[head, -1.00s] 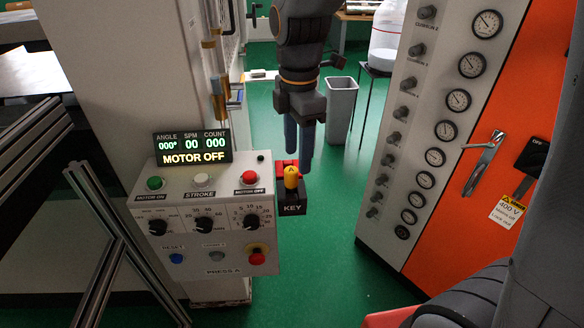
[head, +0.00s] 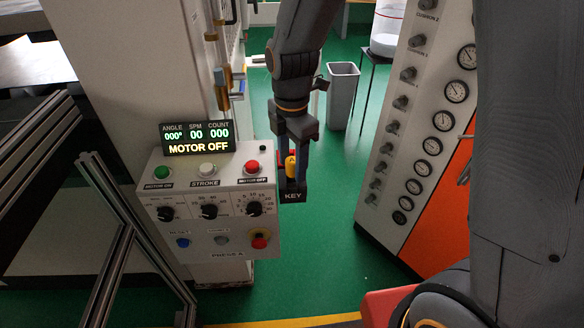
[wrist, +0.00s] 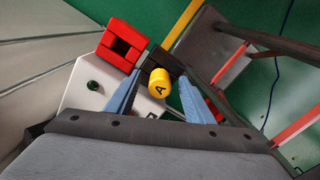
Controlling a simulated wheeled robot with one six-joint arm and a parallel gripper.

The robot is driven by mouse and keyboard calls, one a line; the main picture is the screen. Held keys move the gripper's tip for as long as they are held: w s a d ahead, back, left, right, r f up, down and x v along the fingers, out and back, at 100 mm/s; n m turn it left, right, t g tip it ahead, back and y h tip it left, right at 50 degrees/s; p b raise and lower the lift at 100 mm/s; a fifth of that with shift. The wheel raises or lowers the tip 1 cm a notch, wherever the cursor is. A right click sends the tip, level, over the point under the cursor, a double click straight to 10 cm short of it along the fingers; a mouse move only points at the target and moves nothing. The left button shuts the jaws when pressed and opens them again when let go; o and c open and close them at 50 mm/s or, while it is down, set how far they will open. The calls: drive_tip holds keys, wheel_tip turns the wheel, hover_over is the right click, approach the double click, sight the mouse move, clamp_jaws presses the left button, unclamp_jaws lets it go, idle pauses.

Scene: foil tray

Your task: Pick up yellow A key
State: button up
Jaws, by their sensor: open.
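The yellow A key (head: 290,166) stands in the black KEY holder (head: 293,196) on the right side of the press control box. In the wrist view the yellow key (wrist: 160,82) shows its round top with the letter A. My gripper (head: 292,160) is right at the key, with its fingers pointing down. In the wrist view my gripper (wrist: 162,98) is open, with one blue finger on each side of the key. I cannot tell whether either finger touches it.
The control box (head: 215,215) with buttons and dials stands directly left of the key. A gauge panel (head: 425,130) stands to the right. A grey bin (head: 342,95) is behind on the green floor. Metal frame bars (head: 105,200) are at the left.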

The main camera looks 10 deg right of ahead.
drive_tip(key=shift+c, duration=0.3)
drive_tip(key=c, duration=1.1)
wheel_tip(320, 180, up, 9)
drive_tip(key=b, duration=0.2)
drive_tip(key=shift+r+b, duration=0.1)
drive_tip(key=shift+b, duration=0.2)
wheel_tip(320, 180, up, 6)
drive_tip(key=p, duration=0.4)
drive_tip(key=shift+r+p, duration=0.15)
drive_tip(key=shift+p, duration=0.15)
